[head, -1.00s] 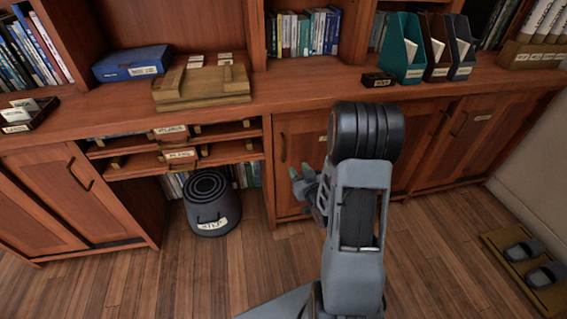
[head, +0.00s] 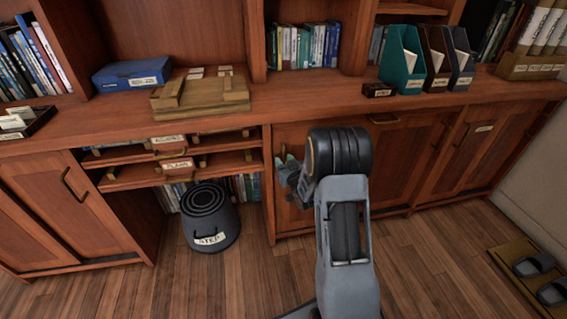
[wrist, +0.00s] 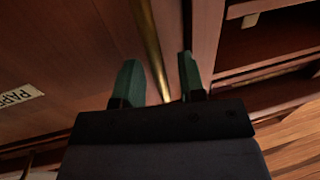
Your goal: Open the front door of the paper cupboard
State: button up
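The paper cupboard's wooden front door (head: 292,217) is shut, low in the counter, right of the open shelves. Its label (wrist: 20,96), reading "PAP…", shows at the left of the wrist view. The door's long brass handle (wrist: 152,40) runs between the two green fingertips of my gripper (wrist: 160,80). The fingers are apart, one on each side of the bar, and I cannot tell whether either touches it. In the head view, my gripper (head: 284,164) is in front of the door's left part. My arm hides much of the door, and the gripper hides most of the handle.
Shallow shelves (head: 215,158) lie just left of the door. A black step stool (head: 210,222) labelled "STEP" stands on the floor below them. More cupboard doors (head: 474,150) are at right. Slippers (head: 533,265) lie on a mat at far right. Wooden floor is open in front.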

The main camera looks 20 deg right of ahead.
jog(key=shift+w, duration=0.4)
grip_shut()
dwell(0.4)
